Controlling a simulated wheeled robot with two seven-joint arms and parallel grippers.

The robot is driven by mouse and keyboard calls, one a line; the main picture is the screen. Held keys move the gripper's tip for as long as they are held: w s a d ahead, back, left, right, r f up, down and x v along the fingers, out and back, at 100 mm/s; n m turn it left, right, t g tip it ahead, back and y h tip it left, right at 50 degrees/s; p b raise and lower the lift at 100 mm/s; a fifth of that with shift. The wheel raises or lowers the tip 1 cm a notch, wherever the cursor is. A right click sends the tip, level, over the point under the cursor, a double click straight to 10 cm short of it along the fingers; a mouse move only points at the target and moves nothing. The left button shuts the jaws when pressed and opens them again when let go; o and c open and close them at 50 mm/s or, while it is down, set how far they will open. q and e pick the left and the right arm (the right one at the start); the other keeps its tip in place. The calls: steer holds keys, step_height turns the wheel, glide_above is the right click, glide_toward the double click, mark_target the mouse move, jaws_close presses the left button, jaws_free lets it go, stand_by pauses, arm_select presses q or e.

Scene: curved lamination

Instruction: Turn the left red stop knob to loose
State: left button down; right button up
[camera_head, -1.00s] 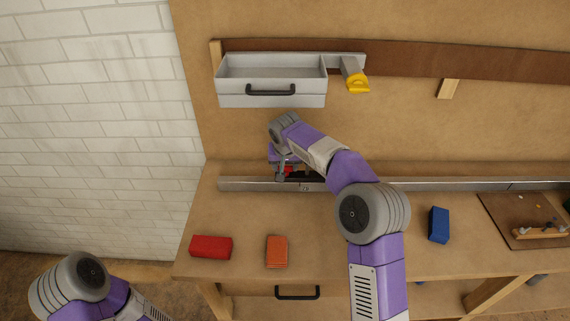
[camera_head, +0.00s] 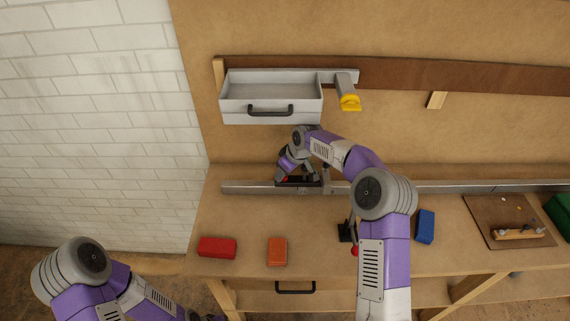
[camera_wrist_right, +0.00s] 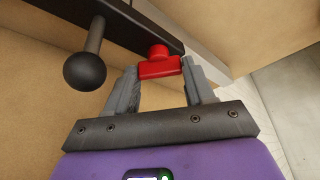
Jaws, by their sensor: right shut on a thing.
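The left red stop knob (camera_wrist_right: 160,64) sits at the edge of a dark bar in the right wrist view. In the head view only a small red bit of it (camera_head: 285,179) shows at the long metal rail (camera_head: 245,187); my right gripper covers the rest. My right gripper (camera_wrist_right: 163,68) is shut on the knob, with one grey finger on each side of it. In the head view my right gripper (camera_head: 288,172) reaches down to the rail near its left end.
A dark ball-ended handle (camera_wrist_right: 90,60) stands close beside the gripper. A grey tray (camera_head: 272,108) hangs above the rail. Red (camera_head: 217,247), orange (camera_head: 277,251) and blue (camera_head: 425,226) blocks lie on the bench. A black piece with a red knob (camera_head: 354,250) shows beside my right arm.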

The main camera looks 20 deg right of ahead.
steer(key=n+y+p, duration=0.1)
steer(key=n+p, duration=0.1)
steer(key=n, duration=0.1)
steer(key=shift+w+r+n+g+p, duration=0.1)
steer(key=shift+r+n+g+p, duration=0.05)
steer(key=shift+n+g+p, duration=0.25)
steer(key=shift+w+d+n+g+y+p, duration=0.15)
steer(key=shift+n+g+p, duration=0.3)
steer(key=shift+n, duration=0.55)
steer(key=shift+s+a+n+g+y+p, duration=0.1)
steer(key=shift+n+g+y+p, duration=0.15)
steer(key=shift+n+p, duration=0.6)
steer(key=shift+n, duration=0.35)
steer(key=o, duration=1)
steer(key=shift+o, duration=0.2)
